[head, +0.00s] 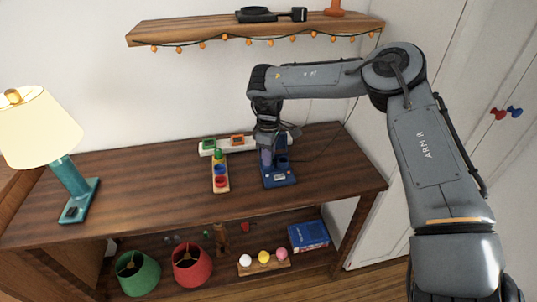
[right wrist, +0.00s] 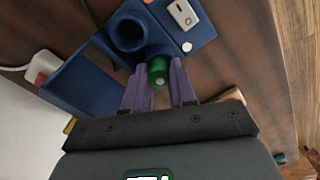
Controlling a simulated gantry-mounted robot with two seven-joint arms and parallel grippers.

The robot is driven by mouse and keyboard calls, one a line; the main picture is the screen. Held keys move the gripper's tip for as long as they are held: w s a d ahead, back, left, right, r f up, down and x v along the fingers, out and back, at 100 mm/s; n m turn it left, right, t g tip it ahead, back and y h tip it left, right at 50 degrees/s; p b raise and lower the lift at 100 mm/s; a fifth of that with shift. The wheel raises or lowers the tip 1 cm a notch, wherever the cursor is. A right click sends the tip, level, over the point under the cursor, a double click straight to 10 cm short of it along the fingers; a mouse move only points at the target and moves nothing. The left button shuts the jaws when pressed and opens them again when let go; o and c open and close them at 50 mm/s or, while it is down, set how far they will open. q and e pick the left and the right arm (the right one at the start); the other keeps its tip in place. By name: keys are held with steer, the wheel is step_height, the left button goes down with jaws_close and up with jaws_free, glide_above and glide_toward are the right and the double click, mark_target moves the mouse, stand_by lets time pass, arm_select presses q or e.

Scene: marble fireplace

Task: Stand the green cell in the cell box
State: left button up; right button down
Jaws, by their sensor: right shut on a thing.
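The blue cell box (head: 280,180) stands on the wooden table in the head view. The right wrist view shows its round open socket (right wrist: 128,34) and a white switch (right wrist: 183,13). My right gripper (right wrist: 159,78) is shut on the green cell (right wrist: 159,71), with one purple finger on either side. The cell's round end faces the wrist camera, close beside the socket in the picture. I cannot tell its height above the box. In the head view my right gripper (head: 267,158) is at the box's left side and hides the cell. My left gripper is out of view.
A teal lamp (head: 66,178) stands at the far left. The table between lamp and rack is clear.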

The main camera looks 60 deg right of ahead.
steer(key=c, duration=0.8)
jaws_free()
steer(key=shift+c, duration=0.2)
steer(key=shift+r+p, duration=0.3)
steer(key=shift+r, duration=0.25)
step_height(320, 180, up, 10)
steer(key=p, duration=0.3)
steer(key=shift+f, duration=0.15)
